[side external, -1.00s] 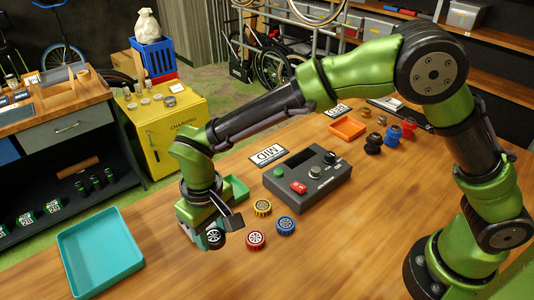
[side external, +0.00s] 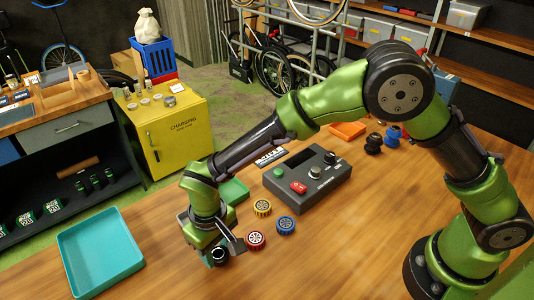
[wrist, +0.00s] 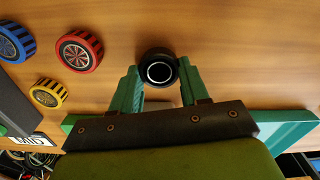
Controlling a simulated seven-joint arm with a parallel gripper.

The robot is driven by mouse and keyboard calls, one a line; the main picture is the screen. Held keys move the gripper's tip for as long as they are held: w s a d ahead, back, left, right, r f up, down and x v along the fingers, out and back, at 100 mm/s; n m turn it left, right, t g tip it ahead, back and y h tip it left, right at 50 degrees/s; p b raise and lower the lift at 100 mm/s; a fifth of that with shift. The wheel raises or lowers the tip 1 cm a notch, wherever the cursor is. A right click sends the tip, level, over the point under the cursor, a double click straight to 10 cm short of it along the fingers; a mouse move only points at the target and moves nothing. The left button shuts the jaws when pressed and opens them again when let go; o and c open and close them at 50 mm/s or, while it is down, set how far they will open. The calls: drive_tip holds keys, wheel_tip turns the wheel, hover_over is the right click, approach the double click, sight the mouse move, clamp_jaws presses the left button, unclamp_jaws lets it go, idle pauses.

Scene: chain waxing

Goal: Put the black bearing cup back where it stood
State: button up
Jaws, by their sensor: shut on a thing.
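The black bearing cup (wrist: 158,70) is a small dark round piece with a pale ring on its face. My gripper (wrist: 160,76) is shut on it, one green finger on each side, in the wrist view. In the side view the cup (side external: 219,257) shows at the fingertips of my gripper, low over the near left part of the table. Whether it touches the wood is hard to tell. The red cup (side external: 256,240), the blue cup (side external: 285,225) and the yellow cup (side external: 262,207) stand on the wood to its right, apart from it.
A large teal tray (side external: 72,262) lies to the left of my gripper. A small green tray (side external: 236,188) is behind it. The grey control box (side external: 290,196) stands beyond the coloured cups. Wood right of the blue cup is clear.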

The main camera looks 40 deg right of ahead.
sight(217, 252)
drive_tip(key=o, duration=1.2)
wheel_tip(217, 252, up, 17)
drive_tip(key=s+d+r+m+t, duration=0.2)
drive_tip(key=s+d, duration=0.2)
drive_tip(key=d, duration=0.5)
drive_tip(key=s+d+r+m+t+y, duration=0.1)
drive_tip(key=s+d, duration=0.3)
drive_tip(key=d, duration=0.6)
drive_tip(key=s+d+r+m+t+y, duration=0.1)
drive_tip(key=s+d+r+m+t, duration=0.2)
drive_tip(key=d, duration=0.6)
drive_tip(key=shift+s+d+r+t, duration=0.25)
drive_tip(key=shift+s+r+t, duration=0.15)
drive_tip(key=shift+s+t, duration=0.15)
